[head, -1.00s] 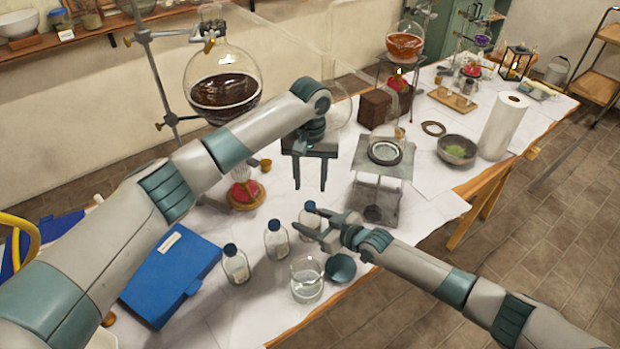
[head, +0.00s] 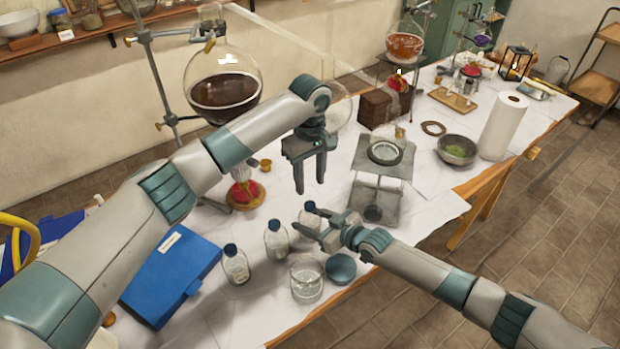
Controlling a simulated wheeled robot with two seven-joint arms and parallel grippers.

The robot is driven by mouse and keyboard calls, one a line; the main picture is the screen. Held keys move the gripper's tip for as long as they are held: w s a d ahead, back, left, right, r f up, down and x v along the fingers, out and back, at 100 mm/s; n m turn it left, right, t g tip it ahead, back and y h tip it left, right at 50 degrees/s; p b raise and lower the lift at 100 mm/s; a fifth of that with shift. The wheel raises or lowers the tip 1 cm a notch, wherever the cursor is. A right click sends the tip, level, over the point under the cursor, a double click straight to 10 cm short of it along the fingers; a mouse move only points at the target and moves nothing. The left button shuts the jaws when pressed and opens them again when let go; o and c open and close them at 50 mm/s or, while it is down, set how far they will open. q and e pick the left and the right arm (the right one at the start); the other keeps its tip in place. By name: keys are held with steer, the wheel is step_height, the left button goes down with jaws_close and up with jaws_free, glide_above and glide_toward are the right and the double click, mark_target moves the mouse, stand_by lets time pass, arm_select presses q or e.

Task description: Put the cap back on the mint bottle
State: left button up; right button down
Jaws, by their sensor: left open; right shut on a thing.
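My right gripper (head: 310,223) is shut on a small clear bottle (head: 309,219) that stands upright at the table's front part. A dark blue cap (head: 309,206) shows at the top of this bottle; I cannot tell whether it is seated tight. My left gripper (head: 309,186) points down, open and empty, just behind and above that bottle. Two similar bottles with dark blue caps, a middle one (head: 277,241) and a left one (head: 236,267), stand to the left. Their labels are too small to read, so I cannot tell which holds mint.
A glass beaker (head: 306,281) and a round blue-grey dish (head: 341,269) stand in front of the held bottle. A blue case (head: 170,275) lies at left. A burner (head: 245,193) stands behind the bottles. A metal stand (head: 378,190) is close on the right.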

mark_target(310, 204)
arm_select(q)
steer(key=shift+f, duration=0.2)
steer(key=shift+f, duration=3.85)
jaws_close()
